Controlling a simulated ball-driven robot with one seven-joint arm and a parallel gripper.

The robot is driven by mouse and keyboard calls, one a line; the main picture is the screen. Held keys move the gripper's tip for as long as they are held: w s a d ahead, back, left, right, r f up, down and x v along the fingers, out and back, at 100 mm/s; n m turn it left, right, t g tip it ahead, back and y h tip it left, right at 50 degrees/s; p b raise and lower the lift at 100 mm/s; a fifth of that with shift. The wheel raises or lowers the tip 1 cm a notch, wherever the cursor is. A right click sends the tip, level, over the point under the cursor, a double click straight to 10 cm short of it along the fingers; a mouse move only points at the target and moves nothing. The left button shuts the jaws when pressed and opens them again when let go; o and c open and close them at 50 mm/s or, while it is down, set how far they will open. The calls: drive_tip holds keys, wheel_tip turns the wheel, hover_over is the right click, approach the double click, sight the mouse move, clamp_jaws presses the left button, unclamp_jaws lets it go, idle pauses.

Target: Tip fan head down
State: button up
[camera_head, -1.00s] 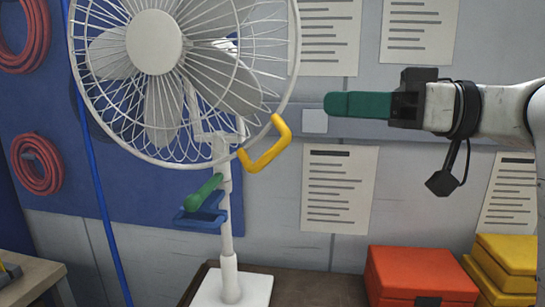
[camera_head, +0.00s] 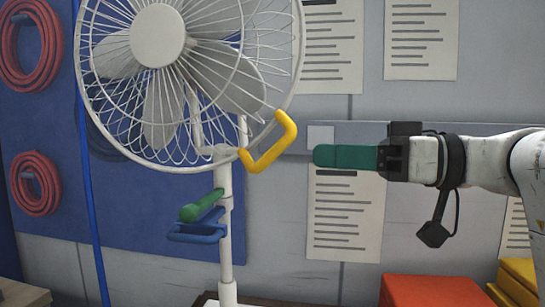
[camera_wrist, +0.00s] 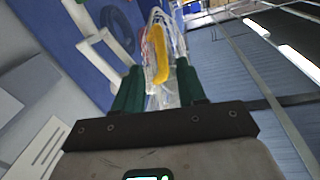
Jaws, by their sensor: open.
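The white fan head (camera_head: 157,36) stands at the left in the head view, its round wire cage facing forward on a white pole (camera_head: 224,215). A yellow handle (camera_head: 270,143) is fixed to the lower right rim of the cage. My gripper (camera_head: 318,156) is to the right of the yellow handle and a little apart from it, its green fingers pointing left. In the wrist view the two green fingers (camera_wrist: 158,85) are spread, with the yellow handle (camera_wrist: 159,55) beyond them and between them. Nothing is held.
A green knob (camera_head: 201,206) and a blue handle (camera_head: 197,233) sit on the pole below the fan head. Red (camera_head: 428,291) and yellow boxes (camera_head: 517,280) stand at the lower right. Red hoses (camera_head: 35,183) hang on the blue board. A grey wall is behind.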

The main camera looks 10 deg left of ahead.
sight(272, 154)
drive_tip(key=a, duration=0.3)
drive_tip(key=w+a+p, duration=0.1)
drive_tip(key=a, duration=0.2)
drive_tip(key=a+p, duration=0.1)
drive_tip(key=a, duration=0.2)
drive_tip(key=shift+w, duration=0.25)
clamp_jaws()
